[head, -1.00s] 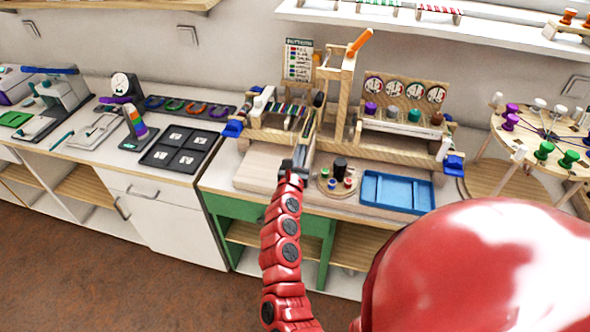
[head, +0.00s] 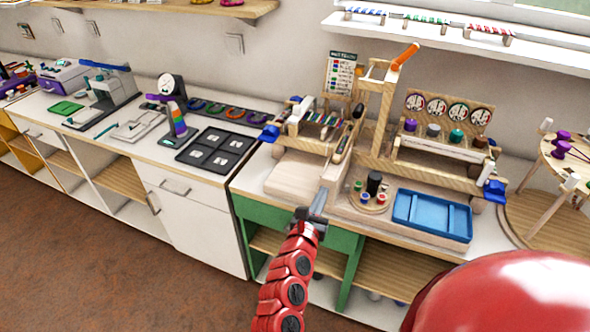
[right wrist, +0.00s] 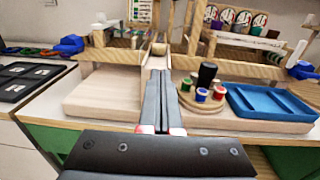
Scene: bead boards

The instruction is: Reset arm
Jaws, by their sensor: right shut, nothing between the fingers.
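My right gripper (head: 316,207) reaches up from the bottom of the head view, its red arm below it. It is held at the front edge of the workbench, in front of the wooden bead board rig (head: 372,115). In the right wrist view its two dark fingers (right wrist: 160,85) lie together, shut with nothing between them, pointing toward the rig. My left gripper is in neither current view.
A blue tray (head: 433,216) and a round wooden spool holder (head: 369,201) stand right of the gripper. A pale wooden board (head: 296,178) lies to its left. A black compartment tray (head: 217,152) sits further left. A round wooden rack (head: 545,215) stands at the right.

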